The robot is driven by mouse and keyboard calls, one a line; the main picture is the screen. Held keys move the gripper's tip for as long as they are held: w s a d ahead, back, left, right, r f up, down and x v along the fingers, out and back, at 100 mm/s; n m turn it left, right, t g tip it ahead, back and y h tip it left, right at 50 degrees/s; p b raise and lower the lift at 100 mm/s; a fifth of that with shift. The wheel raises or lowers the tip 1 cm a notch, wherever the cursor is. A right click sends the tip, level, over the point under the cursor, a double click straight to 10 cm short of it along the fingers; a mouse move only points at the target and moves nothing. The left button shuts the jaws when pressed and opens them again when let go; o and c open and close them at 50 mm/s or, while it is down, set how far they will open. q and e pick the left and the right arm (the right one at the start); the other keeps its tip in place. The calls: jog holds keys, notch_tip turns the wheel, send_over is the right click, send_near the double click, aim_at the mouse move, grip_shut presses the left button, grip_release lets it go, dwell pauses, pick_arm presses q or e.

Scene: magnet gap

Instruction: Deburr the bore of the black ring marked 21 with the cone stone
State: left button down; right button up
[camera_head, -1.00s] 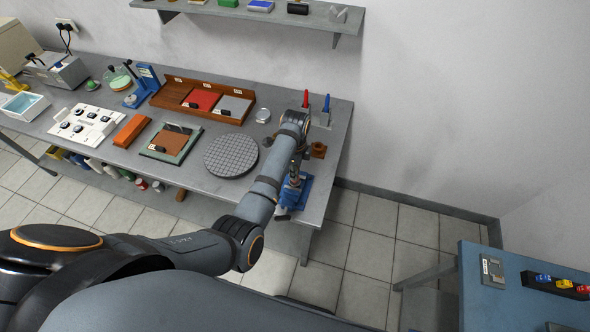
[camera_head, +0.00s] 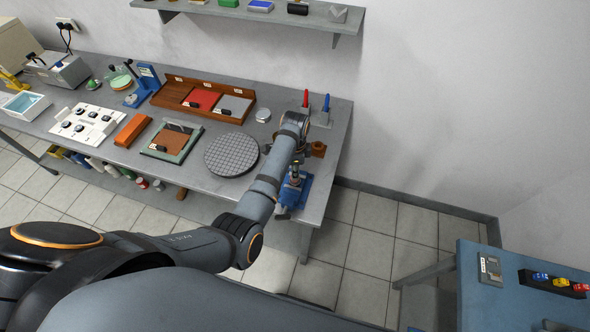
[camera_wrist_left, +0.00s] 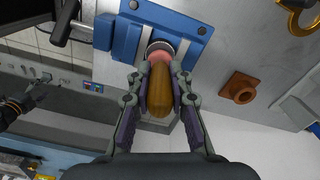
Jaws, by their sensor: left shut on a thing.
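My left gripper (camera_wrist_left: 160,78) is shut on the wooden handle of the cone stone (camera_wrist_left: 159,95). The stone's pink tip (camera_wrist_left: 158,57) points at the blue vise (camera_wrist_left: 124,38), where a dark ring (camera_wrist_left: 161,45) shows at the tip. The tip meets the ring's opening, but I cannot tell how deep it sits; the mark on the ring is not readable. In the head view the vise (camera_head: 291,194) stands at the bench's front right corner, with my left gripper (camera_head: 297,165) above it. My right gripper (camera_wrist_left: 42,88) seems to show small at the left of the wrist view.
A brown block with a hole (camera_head: 318,150) stands behind the vise; red and blue pointed tools (camera_head: 326,103) stand behind that. A round gridded plate (camera_head: 231,155) lies left of the arm. A blue table (camera_head: 500,300) is at the right, with open floor between.

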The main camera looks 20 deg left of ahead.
pick_arm(q)
jog(key=m, duration=0.7)
jog(key=n, duration=0.7)
jog(key=m, duration=0.7)
jog(key=n, duration=0.7)
